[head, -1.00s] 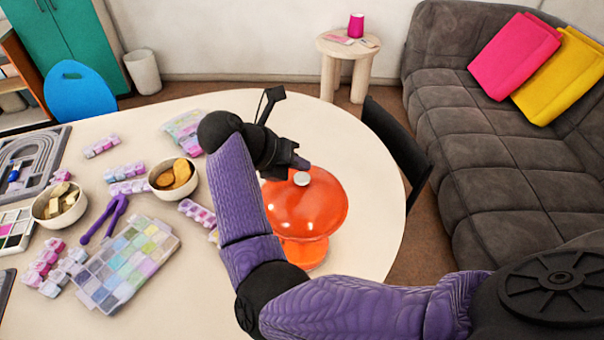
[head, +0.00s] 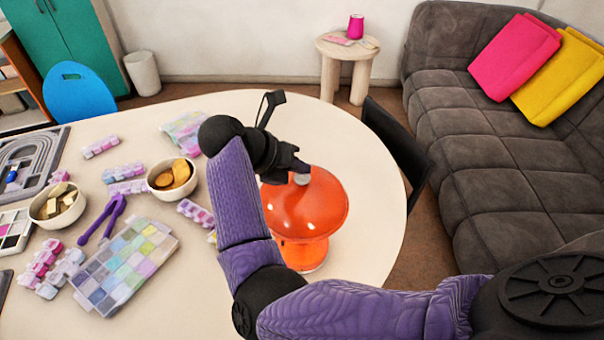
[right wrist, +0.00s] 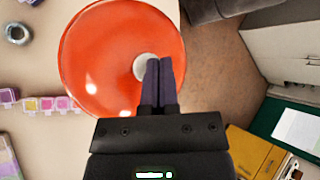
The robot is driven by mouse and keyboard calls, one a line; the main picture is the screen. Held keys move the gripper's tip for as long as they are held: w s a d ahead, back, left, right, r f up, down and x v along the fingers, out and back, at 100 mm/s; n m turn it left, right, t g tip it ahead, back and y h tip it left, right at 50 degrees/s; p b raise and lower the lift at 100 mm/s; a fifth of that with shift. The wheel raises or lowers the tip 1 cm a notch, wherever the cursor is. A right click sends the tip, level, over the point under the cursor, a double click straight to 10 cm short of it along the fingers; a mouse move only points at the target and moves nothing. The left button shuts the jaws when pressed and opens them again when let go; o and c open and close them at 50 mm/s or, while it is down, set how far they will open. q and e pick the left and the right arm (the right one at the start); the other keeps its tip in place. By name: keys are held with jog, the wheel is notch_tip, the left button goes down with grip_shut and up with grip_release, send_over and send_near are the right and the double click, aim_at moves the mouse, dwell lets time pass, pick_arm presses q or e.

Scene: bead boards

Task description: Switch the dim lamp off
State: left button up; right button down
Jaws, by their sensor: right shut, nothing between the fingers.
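The lamp (head: 320,215) is orange and mushroom-shaped, with a glossy dome, and stands on the table (head: 375,220) near its right end. A round pale knob (head: 302,179) sits on top of the dome. My right gripper (head: 304,170) is shut and empty, with its fingertips at the knob. In the right wrist view the closed fingers (right wrist: 159,68) overlap part of the knob (right wrist: 144,66) on the orange dome (right wrist: 100,60). I cannot tell whether they touch it. My left gripper is not in view.
Two bowls (head: 172,194), purple tongs (head: 103,218), a bead box (head: 125,262) and several bead strips lie left of the lamp. A black chair (head: 397,150) stands at the table's right edge, with a grey sofa (head: 500,170) beyond.

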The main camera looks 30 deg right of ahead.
aim_at(299, 179)
jog(key=shift+f+b, duration=0.3)
jog(key=shift+f, duration=0.2)
dwell(0.3)
jog(key=shift+r+p, duration=0.85)
jog(key=shift+r, duration=0.25)
jog(key=shift+f, duration=0.1)
jog(key=shift+r, duration=0.25)
notch_tip(299, 179, up, 6)
jog(key=p, duration=0.4)
jog(key=shift+f+p, duration=0.2)
jog(key=shift+p, duration=0.15)
